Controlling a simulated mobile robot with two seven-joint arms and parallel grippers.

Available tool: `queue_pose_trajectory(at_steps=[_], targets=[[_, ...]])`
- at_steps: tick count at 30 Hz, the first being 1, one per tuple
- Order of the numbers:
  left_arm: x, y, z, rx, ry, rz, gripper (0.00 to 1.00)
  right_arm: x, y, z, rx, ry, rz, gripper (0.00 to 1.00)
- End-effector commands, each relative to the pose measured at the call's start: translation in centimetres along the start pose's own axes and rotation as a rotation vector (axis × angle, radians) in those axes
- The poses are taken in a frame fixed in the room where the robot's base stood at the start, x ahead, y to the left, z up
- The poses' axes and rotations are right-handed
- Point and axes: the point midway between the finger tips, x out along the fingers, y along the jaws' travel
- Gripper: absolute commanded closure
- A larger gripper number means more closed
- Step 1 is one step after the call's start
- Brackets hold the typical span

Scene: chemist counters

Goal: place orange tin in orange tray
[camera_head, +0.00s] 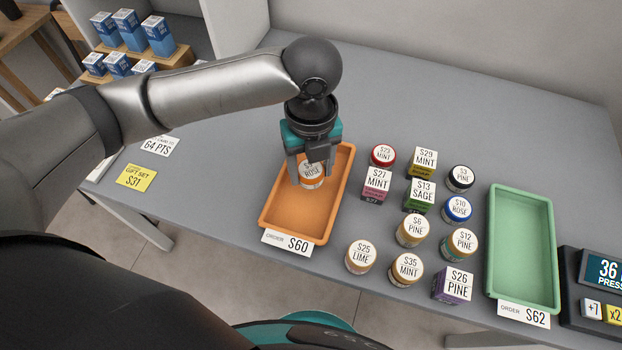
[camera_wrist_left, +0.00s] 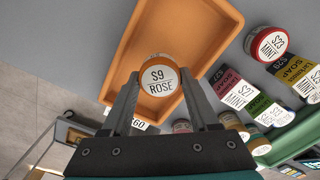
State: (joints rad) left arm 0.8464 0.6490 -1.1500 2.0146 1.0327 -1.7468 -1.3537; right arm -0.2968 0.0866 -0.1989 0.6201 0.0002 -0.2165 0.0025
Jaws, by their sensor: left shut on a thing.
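The orange tray (camera_head: 283,214) lies on the grey counter left of the group of tins and boxes, with an ORDER $60 card at its front. My left gripper (camera_head: 311,182) is over the tray, pointing down, shut on a round tin labelled $9 ROSE (camera_head: 312,171). In the left wrist view the tin (camera_wrist_left: 158,80) sits between the two fingers, with an orange side showing under its white lid and the orange tray (camera_wrist_left: 133,50) behind it. I cannot tell whether the tin touches the tray floor. My right gripper is not in view.
Several tins and boxes, including a $27 MINT box (camera_head: 376,182) and a $25 LIME tin (camera_head: 361,256), stand just right of the tray. A green tray (camera_head: 524,250) and a keypad device (camera_head: 603,275) are farther right. The back of the counter (camera_head: 440,100) is clear.

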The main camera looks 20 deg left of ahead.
Motion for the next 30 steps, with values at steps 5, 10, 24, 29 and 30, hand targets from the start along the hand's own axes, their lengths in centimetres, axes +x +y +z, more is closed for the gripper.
queue_pose_trajectory(at_steps=[5,10,24,29,30], targets=[[3.5,0.0,-0.1,-0.001,0.003,0.002,0.95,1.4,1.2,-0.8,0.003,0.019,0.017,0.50],[3.7,0.0,-0.1,0.001,0.000,0.000,0.95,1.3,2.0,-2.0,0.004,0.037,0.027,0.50],[4.0,0.0,-0.1,0.001,0.001,0.000,0.16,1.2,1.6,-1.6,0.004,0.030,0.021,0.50],[4.0,0.0,-0.1,0.001,0.001,0.000,0.09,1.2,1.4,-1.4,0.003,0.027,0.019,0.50],[3.9,0.0,-0.1,0.001,0.001,0.000,0.09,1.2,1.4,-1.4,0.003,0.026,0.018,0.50]])
